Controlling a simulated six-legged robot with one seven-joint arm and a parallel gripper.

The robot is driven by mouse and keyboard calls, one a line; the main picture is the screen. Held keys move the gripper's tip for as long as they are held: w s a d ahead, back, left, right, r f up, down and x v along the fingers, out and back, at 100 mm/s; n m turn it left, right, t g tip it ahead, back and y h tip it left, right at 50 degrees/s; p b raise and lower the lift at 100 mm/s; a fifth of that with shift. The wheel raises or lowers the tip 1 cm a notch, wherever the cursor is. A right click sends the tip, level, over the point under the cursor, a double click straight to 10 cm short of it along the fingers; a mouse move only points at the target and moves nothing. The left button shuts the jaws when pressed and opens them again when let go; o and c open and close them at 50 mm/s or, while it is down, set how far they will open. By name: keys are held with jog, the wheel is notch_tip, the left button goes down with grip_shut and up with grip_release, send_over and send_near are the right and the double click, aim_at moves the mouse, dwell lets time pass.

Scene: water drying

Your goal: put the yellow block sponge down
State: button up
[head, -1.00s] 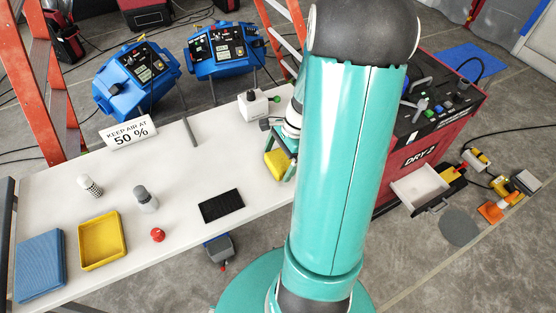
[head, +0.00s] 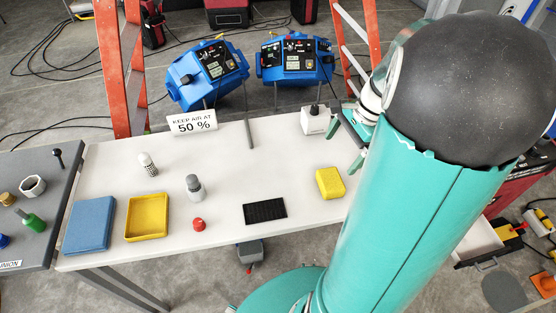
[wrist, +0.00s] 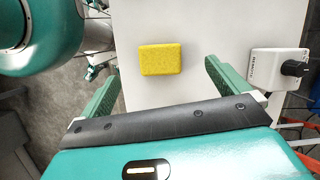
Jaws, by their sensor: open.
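The yellow block sponge (head: 330,183) lies flat on the white table (head: 225,165), near its right end. It also shows in the wrist view (wrist: 161,59), beyond and between my fingertips and touching neither. My gripper (head: 347,145) is open and empty, just behind and to the right of the sponge in the head view. In the wrist view its two green fingers are spread wide apart. My arm covers the right end of the table in the head view.
A white device with a black knob (head: 315,119) stands close to my gripper; it also shows in the wrist view (wrist: 276,66).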

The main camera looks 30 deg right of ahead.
jog(key=s+a+r+n+t+h, duration=0.1)
jog(key=s+a+r+n+t, duration=0.1)
jog(key=a+r+n, duration=0.4)
jog(key=s+a+r+n+t+h, duration=0.2)
jog(key=a+r+n, duration=0.4)
jog(key=a+n, duration=0.7)
jog(key=a, duration=0.5)
jog(key=shift+s+a+h, duration=0.15)
jog(key=shift+s+h, duration=0.05)
jog(key=shift+h, duration=0.1)
